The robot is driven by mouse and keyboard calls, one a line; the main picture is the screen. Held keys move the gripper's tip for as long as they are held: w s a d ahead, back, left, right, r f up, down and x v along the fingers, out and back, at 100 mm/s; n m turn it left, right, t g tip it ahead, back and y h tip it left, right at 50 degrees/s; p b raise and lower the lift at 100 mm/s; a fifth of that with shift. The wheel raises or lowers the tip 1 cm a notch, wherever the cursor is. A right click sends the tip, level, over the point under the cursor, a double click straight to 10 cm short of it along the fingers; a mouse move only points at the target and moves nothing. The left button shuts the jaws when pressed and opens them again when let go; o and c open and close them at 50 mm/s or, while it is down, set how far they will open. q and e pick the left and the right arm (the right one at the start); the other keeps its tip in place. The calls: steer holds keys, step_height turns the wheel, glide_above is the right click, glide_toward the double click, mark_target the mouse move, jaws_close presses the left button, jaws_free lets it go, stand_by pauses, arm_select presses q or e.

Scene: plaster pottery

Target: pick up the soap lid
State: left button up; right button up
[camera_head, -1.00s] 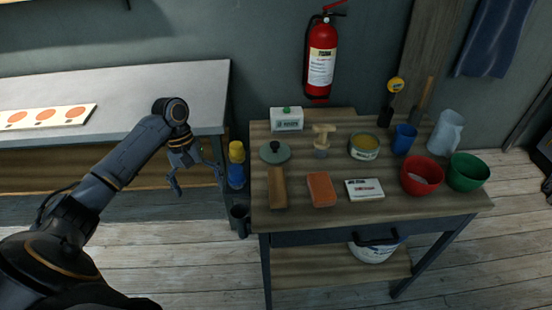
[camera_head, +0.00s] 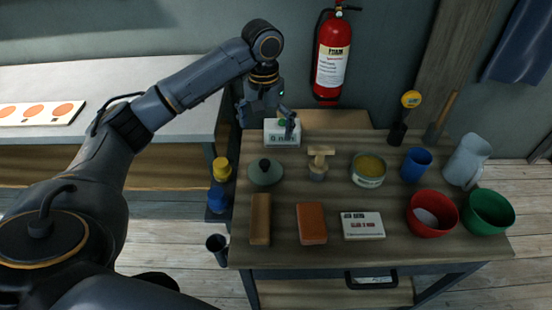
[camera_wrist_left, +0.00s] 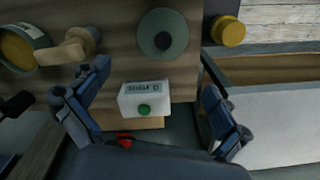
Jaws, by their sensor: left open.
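A white box-shaped soap container (camera_head: 283,136) with a small round green lid (camera_head: 283,122) on top stands at the back left of the wooden table. In the left wrist view the green lid (camera_wrist_left: 144,111) shows on the white container (camera_wrist_left: 146,96), between my fingers from that angle. My left gripper (camera_head: 267,120) is open and empty, above and around the container's top; I cannot tell whether it touches. In the head view its fingers partly cover the container and the lid. My right gripper is not in view.
A grey-green round lid with a black knob (camera_head: 265,172) and a brush (camera_head: 318,162) are close in front. A wooden block (camera_head: 260,218), an orange block (camera_head: 311,223), a tin (camera_head: 368,170) and bowls stand further off. A fire extinguisher (camera_head: 331,58) hangs on the wall behind.

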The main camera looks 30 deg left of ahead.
mark_target(264, 163)
arm_select(q)
steer(key=f, duration=0.2)
steer(key=s+f, duration=0.1)
steer(key=f, duration=0.1)
steer(key=shift+s+f, duration=0.1)
steer(key=shift+s, duration=0.1)
steer(key=f, duration=0.3)
steer(key=shift+w, duration=0.3)
steer(key=shift+w+f, duration=0.1)
steer(key=shift+f, duration=0.15)
steer(key=f, duration=0.1)
steer(key=f+p, duration=0.1)
steer(key=f, duration=0.2)
steer(key=shift+s+a+f, duration=0.1)
steer(key=shift+s+f, duration=0.2)
steer(key=shift+f, duration=0.4)
steer(key=shift+c, duration=0.4)
